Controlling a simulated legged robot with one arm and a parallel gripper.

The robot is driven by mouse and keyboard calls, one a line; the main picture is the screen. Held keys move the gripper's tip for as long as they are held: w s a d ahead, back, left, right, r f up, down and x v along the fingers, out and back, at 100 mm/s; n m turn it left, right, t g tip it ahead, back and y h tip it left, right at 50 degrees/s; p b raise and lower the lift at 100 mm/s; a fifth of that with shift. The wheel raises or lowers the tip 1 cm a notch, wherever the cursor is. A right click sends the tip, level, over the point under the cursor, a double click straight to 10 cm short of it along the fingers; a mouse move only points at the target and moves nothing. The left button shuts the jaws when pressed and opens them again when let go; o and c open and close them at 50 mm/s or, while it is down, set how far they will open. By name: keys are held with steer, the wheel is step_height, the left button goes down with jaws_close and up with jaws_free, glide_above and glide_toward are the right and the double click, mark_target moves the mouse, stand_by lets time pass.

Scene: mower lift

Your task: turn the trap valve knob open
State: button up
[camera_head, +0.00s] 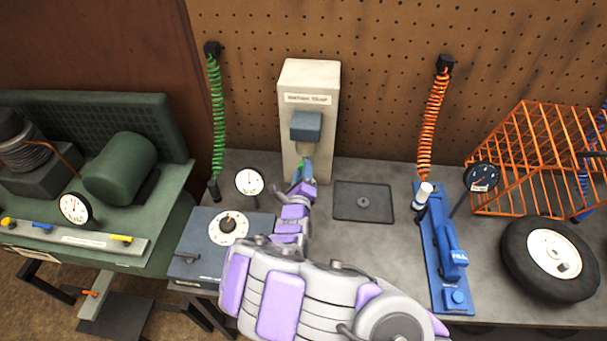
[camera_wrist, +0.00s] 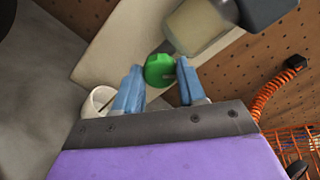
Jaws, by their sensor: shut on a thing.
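The trap valve knob (camera_wrist: 159,70) is green and sits below the trap's cloudy bowl (camera_wrist: 198,26) in the wrist view. My gripper (camera_wrist: 158,73) has its two blue fingers on either side of the knob and is shut on it. In the head view my gripper (camera_head: 301,172) is at the underside of the moisture trap (camera_head: 306,125), a blue-grey block on a pale upright panel (camera_head: 326,75). The knob is mostly hidden there by my fingers. I cannot tell how far the knob is turned.
A white cup (camera_wrist: 97,102) stands below the trap. A gauge (camera_head: 249,181) and a blue-grey dial box (camera_head: 214,250) are left of my arm. A green coiled hose (camera_head: 216,115) and an orange one (camera_head: 432,120) hang on either side. A dark square plate (camera_head: 363,202) lies right.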

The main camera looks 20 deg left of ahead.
steer(key=n, duration=0.3)
steer(key=n+b, duration=0.1)
steer(key=n, duration=0.2)
steer(key=n+b, duration=0.1)
steer(key=n, duration=0.1)
steer(key=shift+s+a+f+n, duration=0.15)
steer(key=shift+a+f+n, duration=0.1)
steer(key=shift+n, duration=0.15)
steer(key=shift+d, duration=0.1)
steer(key=o, duration=1)
steer(key=shift+a, duration=0.2)
steer(key=shift+o, duration=0.2)
steer(key=shift+d, duration=0.1)
steer(key=shift+r, duration=0.1)
steer(key=p+v, duration=0.4)
steer(key=v, duration=1.3)
